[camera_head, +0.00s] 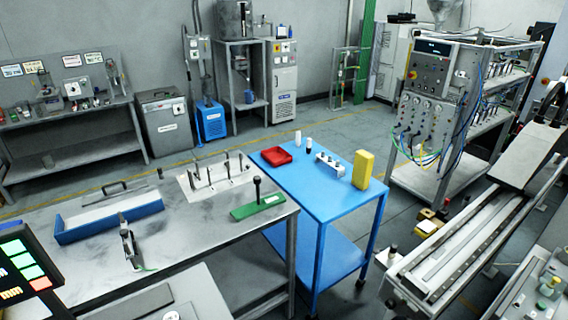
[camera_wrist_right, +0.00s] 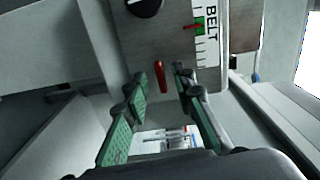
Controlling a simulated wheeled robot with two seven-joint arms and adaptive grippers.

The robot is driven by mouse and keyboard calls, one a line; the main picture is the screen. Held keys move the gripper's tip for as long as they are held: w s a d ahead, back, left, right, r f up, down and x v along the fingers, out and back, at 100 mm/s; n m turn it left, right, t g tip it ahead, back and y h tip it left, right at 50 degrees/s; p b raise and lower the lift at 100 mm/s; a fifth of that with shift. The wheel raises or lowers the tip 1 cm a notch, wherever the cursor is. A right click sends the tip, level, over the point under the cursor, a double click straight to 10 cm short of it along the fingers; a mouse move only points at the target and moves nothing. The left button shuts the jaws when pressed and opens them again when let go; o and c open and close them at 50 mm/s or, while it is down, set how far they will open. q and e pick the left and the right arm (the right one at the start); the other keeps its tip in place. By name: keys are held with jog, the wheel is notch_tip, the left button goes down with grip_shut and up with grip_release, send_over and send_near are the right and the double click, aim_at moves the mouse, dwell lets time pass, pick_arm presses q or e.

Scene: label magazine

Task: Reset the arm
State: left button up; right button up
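In the right wrist view, my right gripper (camera_wrist_right: 160,78) has two green-padded fingers standing apart, with nothing touching both pads. A small red lever (camera_wrist_right: 160,76) shows in the gap between the fingertips, clear of each finger in the picture; its depth is hard to tell. It is on a grey metal panel (camera_wrist_right: 172,45) with a BELT label (camera_wrist_right: 212,20), a scale with a green mark (camera_wrist_right: 199,26) and a black knob (camera_wrist_right: 148,5). I cannot make out either gripper in the head view.
A grey workbench (camera_head: 100,282) holds a blue-sided tray (camera_head: 112,228) and a green plate with a black handle (camera_head: 258,206). A blue cart (camera_head: 330,200) carries a red tray (camera_head: 275,156) and a yellow block (camera_head: 362,170). A long rail machine (camera_head: 470,245) stands at right.

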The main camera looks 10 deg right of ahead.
jog(key=v, duration=1.1)
pick_arm(q)
jog(key=s+f+b, duration=0.4)
jog(key=f+b, duration=0.3)
jog(key=w+r+b, duration=0.1)
jog(key=w+b, duration=0.1)
jog(key=w, duration=0.6)
jog(key=shift+d+r+g, duration=0.25)
jog(key=shift+d+g, duration=0.05)
jog(key=shift+d, duration=0.1)
pick_arm(e)
jog(key=w+d+n, duration=0.5)
jog(key=d+n, duration=0.5)
jog(key=n, duration=0.1)
pick_arm(q)
jog(key=shift+w, duration=0.15)
pick_arm(e)
jog(key=shift+a, duration=0.1)
